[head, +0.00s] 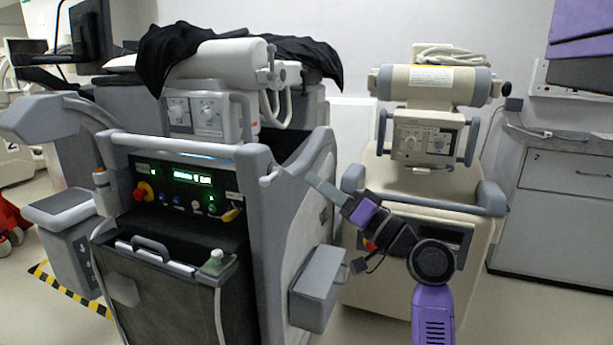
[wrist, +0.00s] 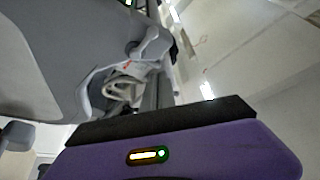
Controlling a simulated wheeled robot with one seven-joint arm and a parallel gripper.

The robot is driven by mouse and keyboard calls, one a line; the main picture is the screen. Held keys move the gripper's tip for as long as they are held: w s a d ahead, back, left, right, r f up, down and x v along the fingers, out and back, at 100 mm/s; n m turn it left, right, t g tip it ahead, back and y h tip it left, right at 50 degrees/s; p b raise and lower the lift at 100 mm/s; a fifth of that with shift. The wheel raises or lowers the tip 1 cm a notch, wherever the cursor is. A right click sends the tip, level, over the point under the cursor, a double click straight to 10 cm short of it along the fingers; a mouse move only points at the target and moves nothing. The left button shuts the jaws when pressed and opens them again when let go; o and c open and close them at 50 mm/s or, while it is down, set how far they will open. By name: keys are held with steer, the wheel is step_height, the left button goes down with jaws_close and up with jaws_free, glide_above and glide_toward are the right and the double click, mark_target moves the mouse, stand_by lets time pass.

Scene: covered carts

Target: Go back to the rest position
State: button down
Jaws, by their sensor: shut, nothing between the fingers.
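My gripper (head: 315,181) is at the end of my purple and dark arm in the head view. It points up and to the left, and its grey fingers are shut and empty. I cannot tell from this view how much gap there is. In the wrist view a purple part of mine with a dark edge fills the bottom, and the fingertips are not clear.
A black cloth (head: 172,55) lies over the top of the grey cart. A beige cart (head: 390,285) stands behind my arm. A grey cabinet (head: 560,215) is at the right. A grey box (head: 317,290) juts from the grey cart's side. Some floor is clear at lower right.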

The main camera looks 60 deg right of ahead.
steer(key=shift+s, duration=0.15)
stand_by(0.5)
steer(key=s+d+f+m+g+h, duration=0.3)
steer(key=m+h, duration=0.1)
steer(key=h, duration=0.3)
steer(key=a+f+n+g, duration=0.2)
steer(key=a+f+n, duration=0.1)
steer(key=a+f, duration=0.85)
steer(key=s+a+f+n+g+y, duration=0.1)
steer(key=s+a+f+n+y, duration=0.4)
steer(key=a, duration=0.4)
steer(key=s+a+f+n+y, duration=0.35)
steer(key=s+a, duration=0.25)
steer(key=a, duration=0.3)
steer(key=s+a+f+n+g+y, duration=0.1)
steer(key=s+a+f+n+y, duration=0.2)
steer(key=s+a+f, duration=0.45)
step_height(320, 180, up, 24)
steer(key=w+a+p, duration=0.1)
steer(key=p, duration=2)
steer(key=shift+w+a, duration=0.15)
steer(key=shift+w, duration=0.2)
